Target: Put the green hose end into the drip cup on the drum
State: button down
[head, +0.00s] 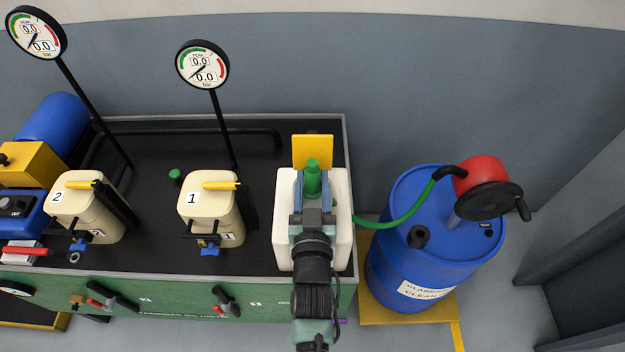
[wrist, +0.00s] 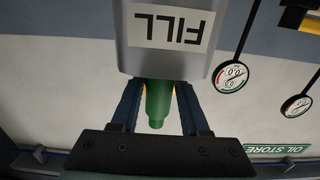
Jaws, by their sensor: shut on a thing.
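The green hose end (head: 312,178) is at the white container at the bench's right end. My gripper (head: 312,190) is shut on it from the front. In the wrist view the green hose end (wrist: 157,103) sits between the two dark fingers, just by the edge of the box marked FILL (wrist: 168,28). I cannot tell whether its tip is inside the container. The green hose (head: 405,212) runs from the container's right side to the red hand pump on the drum. The black drip cup (head: 418,237) stands on the blue drum's (head: 400,270) top, right of my gripper.
The white container (head: 342,240) has a yellow plate (head: 313,148) behind it. The red pump (head: 478,180) with a black crank rises at the drum's back right. Two cream canisters (head: 210,205) and tall gauges (head: 203,64) stand left. A gap separates bench and drum.

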notch_tip(320, 180, up, 10)
jog(key=shift+r+p, duration=0.1)
jog(key=shift+p, duration=0.6)
jog(key=c, duration=1)
grip_release()
grip_shut()
jog(key=shift+r+p, duration=2.45)
jog(key=shift+r, duration=0.5)
